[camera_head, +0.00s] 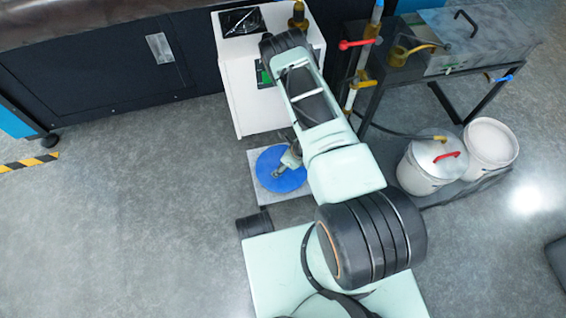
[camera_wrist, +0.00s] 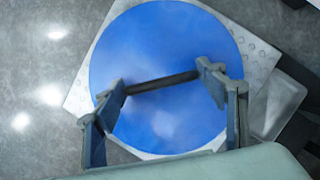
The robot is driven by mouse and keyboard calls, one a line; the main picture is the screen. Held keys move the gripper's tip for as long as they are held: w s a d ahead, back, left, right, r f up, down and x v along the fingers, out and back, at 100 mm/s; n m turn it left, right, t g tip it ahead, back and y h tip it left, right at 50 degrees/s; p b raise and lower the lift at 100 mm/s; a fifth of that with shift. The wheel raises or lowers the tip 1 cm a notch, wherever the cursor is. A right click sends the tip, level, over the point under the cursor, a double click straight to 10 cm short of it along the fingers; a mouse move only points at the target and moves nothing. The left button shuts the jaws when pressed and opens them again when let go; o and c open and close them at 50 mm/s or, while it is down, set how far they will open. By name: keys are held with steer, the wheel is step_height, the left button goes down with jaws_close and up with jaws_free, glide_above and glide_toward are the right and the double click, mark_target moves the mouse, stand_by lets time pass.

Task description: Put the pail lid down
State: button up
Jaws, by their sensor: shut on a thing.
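The pail lid is a round blue disc (camera_head: 268,168) with a dark bar handle across its middle. It also shows large in the wrist view (camera_wrist: 165,40). My gripper (camera_wrist: 162,86) has its two fingers at the opposite ends of the bar handle (camera_wrist: 160,83), shut on it. In the head view my gripper (camera_head: 285,163) is partly hidden by my arm, over the right part of the lid. The lid is over a pale square plate (camera_head: 301,190) on the floor, whose corners stick out around it. I cannot tell whether the lid touches the plate.
A white cabinet (camera_head: 240,88) stands just behind the plate. The grey floor (camera_head: 130,200) at left is clear.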

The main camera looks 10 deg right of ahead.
steer(key=o, duration=1.2)
steer(key=shift+c, duration=0.2)
steer(key=p+v, duration=0.4)
steer(key=v, duration=0.8)
steer(key=shift+s, duration=0.1)
